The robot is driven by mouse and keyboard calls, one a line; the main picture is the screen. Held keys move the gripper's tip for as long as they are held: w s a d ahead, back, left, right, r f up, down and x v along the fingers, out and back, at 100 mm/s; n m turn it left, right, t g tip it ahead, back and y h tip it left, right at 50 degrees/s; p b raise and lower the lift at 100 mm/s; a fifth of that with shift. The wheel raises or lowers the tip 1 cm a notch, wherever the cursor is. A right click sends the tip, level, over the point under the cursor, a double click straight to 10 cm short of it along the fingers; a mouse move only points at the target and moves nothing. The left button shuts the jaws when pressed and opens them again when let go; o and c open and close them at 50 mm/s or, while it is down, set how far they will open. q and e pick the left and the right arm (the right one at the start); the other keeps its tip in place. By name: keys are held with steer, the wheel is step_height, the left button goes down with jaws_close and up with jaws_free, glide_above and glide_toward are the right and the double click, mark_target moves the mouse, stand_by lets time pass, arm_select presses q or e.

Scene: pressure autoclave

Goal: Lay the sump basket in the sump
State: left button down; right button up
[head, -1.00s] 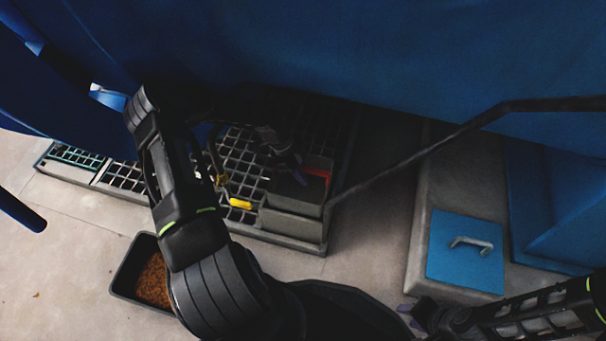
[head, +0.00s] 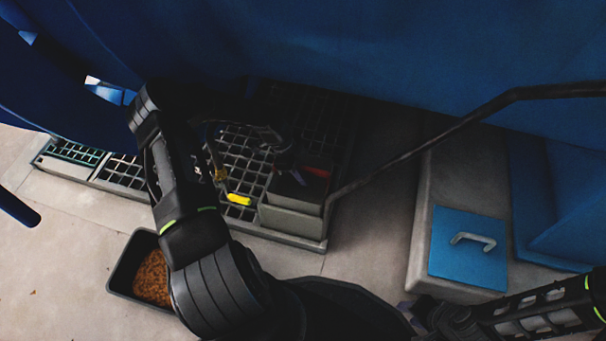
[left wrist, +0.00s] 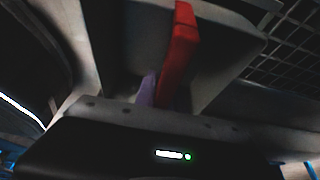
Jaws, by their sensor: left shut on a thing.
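My left gripper (head: 294,174) is over a grey box (head: 291,222) at the right end of the floor grating. In the left wrist view, a red bar (left wrist: 181,55) stands at the purple fingertip, and the gripper is shut on it. A bit of this red shows in the head view (head: 318,172). What the bar belongs to is mostly hidden by shadow and the gripper. I cannot tell for certain which thing is the sump basket; a teal mesh piece (head: 75,153) lies at the grating's left end. My right gripper (head: 420,310) is low in the picture, its jaws unclear.
The dark floor grating (head: 243,160) has a yellow-handled part (head: 239,199) on it. A black bin (head: 122,278) of brown granules stands on the floor. A blue plate with a handle (head: 467,262) lies on the grey block at right. A dark pipe (head: 440,138) slants above the floor.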

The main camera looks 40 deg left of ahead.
mark_target(302, 189)
arm_select(q)
steer(key=shift+f+b, duration=3.5)
steer(key=shift+f, duration=1)
steer(key=shift+f, duration=1.15)
steer(key=c, duration=1.3)
jaws_free()
steer(key=p+v, duration=0.3)
steer(key=v, duration=0.4)
steer(key=shift+s+a+r+p, duration=0.1)
steer(key=shift+a+r+p, duration=0.05)
steer(key=shift+r+p, duration=0.2)
